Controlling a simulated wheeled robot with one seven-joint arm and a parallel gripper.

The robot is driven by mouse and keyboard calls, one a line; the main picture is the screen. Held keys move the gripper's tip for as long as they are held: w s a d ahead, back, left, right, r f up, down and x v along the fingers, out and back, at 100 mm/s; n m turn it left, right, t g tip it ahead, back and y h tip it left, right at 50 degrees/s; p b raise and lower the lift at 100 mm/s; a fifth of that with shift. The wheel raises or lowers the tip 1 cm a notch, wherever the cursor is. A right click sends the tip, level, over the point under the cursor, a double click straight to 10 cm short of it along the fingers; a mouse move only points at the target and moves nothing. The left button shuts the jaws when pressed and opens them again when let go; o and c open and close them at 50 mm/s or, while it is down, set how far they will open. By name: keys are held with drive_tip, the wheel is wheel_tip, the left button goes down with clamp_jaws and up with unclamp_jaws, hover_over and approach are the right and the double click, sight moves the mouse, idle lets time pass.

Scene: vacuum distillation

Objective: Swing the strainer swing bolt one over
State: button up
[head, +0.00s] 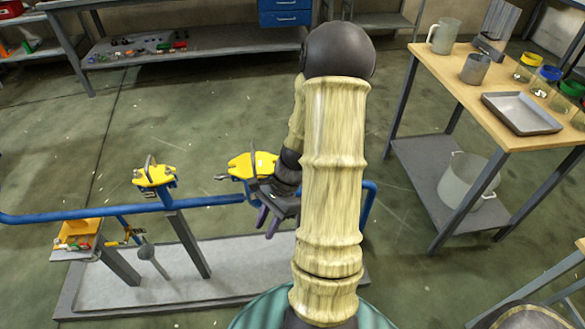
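Two yellow-topped fittings sit on a blue pipe in the head view. The left yellow cover (154,177) has a grey arched handle on top. The right yellow cover (250,163) is partly hidden by my wrist, with a small grey piece (222,177) sticking out at its left edge. I cannot tell which fitting is the strainer, nor pick out swing bolt one. My gripper (268,222) points down at the right fitting's lower right side, close to it. Its fingers are small and dark here, and I cannot tell whether they touch or hold anything.
The blue pipe (60,217) runs across a grey skid base (235,275). A small tray (78,228) with tools stands at its left. A wooden-topped table (455,75) with a jug, jars and a metal tray stands right; a bucket (467,180) sits on its lower shelf.

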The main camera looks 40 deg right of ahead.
drive_tip(key=a+r+n+t+h, duration=0.3)
drive_tip(key=a+r+n+h, duration=0.3)
drive_tip(key=n, duration=1.2)
drive_tip(key=a+r, duration=0.4)
drive_tip(key=r, duration=0.1)
drive_tip(key=shift+s+a+h, duration=0.15)
drive_tip(key=shift+s+h, duration=0.05)
drive_tip(key=shift+h, duration=0.1)
